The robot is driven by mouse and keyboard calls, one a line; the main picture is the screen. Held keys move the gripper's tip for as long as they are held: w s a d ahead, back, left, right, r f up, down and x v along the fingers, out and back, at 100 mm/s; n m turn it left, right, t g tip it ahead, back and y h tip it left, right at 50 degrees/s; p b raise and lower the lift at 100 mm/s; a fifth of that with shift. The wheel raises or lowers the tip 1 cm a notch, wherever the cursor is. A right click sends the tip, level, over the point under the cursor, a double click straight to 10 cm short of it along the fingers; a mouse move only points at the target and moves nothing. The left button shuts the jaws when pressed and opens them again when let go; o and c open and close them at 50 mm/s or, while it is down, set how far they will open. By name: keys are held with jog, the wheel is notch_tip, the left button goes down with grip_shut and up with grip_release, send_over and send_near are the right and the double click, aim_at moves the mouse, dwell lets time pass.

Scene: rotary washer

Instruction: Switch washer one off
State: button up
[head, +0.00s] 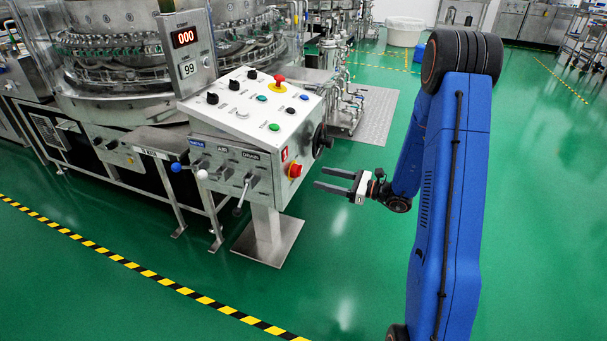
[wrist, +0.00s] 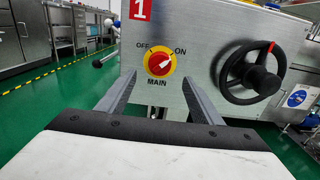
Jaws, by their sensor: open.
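The washer's control box (head: 245,120) stands on a pedestal in the head view. On its side is the red main switch on a yellow plate (head: 295,170), beside a red label with a "1" (head: 284,155). In the wrist view the main switch (wrist: 159,63) sits between OFF at left and ON at right. Its pale mark points up and right, toward ON. My gripper (head: 322,177) is open and empty, a little right of the switch and apart from it. In the wrist view my gripper's fingers (wrist: 158,82) lie either side of and below the switch.
A black handwheel (wrist: 250,72) juts from the same panel, right of the switch; it also shows in the head view (head: 322,140). Levers (head: 245,190) stick out from the box's front face. Green floor (head: 345,250) is clear in front of the pedestal.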

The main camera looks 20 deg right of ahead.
aim_at(297, 172)
jog(key=x, duration=0.8)
jog(key=shift+w+a, duration=0.25)
jog(key=c, duration=1.1)
jog(key=shift+o, duration=0.2)
jog(key=shift+n, duration=8.9)
